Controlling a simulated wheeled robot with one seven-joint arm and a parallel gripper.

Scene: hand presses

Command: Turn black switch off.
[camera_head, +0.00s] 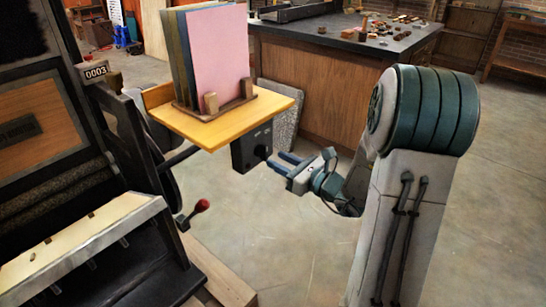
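A black switch box (246,151) hangs below the front edge of a small wooden shelf at the middle of the view. A dark round knob or lever shows on its right part; its exact position is too small to tell. My gripper (275,160) is just to the right of the box, with its two blue fingers pointing left toward it. The fingers are apart with a gap between them, and nothing shows in the gap. The fingertips are very close to the knob; I cannot tell whether they touch it.
The wooden shelf (271,109) above the box holds a rack of upright coloured boards (218,60). A large dark press (75,185) fills the left side, with a red-knobbed lever (202,205). A workbench (318,85) stands behind. The floor below my gripper is clear.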

